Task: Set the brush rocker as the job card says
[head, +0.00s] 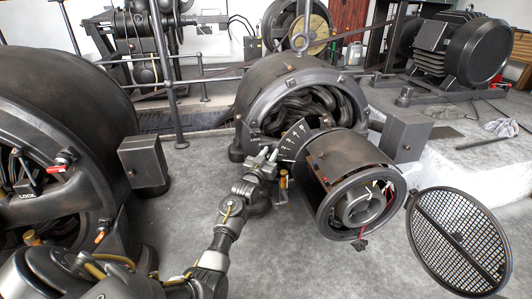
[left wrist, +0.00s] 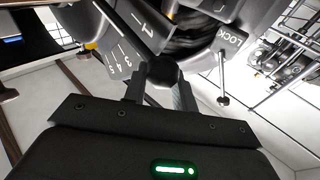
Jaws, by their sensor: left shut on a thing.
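The dynamo (head: 347,172) stands ahead with its round end open, and a dark numbered scale plate (head: 296,138) is fixed at its left side. My left gripper (head: 268,163) is at the plate's lower left edge. In the left wrist view its fingers are shut on a dark knob (left wrist: 163,70), apparently the brush rocker's handle. A thin ball-ended lever (left wrist: 222,85) hangs by the word LOCK. The pointer's exact reading is hidden. My right gripper is out of view.
A round mesh cover (head: 462,243) hangs open at the dynamo's right. A second large machine (head: 60,110) stands close at the left, with its own LOCK mark and a red-handled lever (head: 62,161). A grey box (head: 404,136) is behind right. Floor is clear in front.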

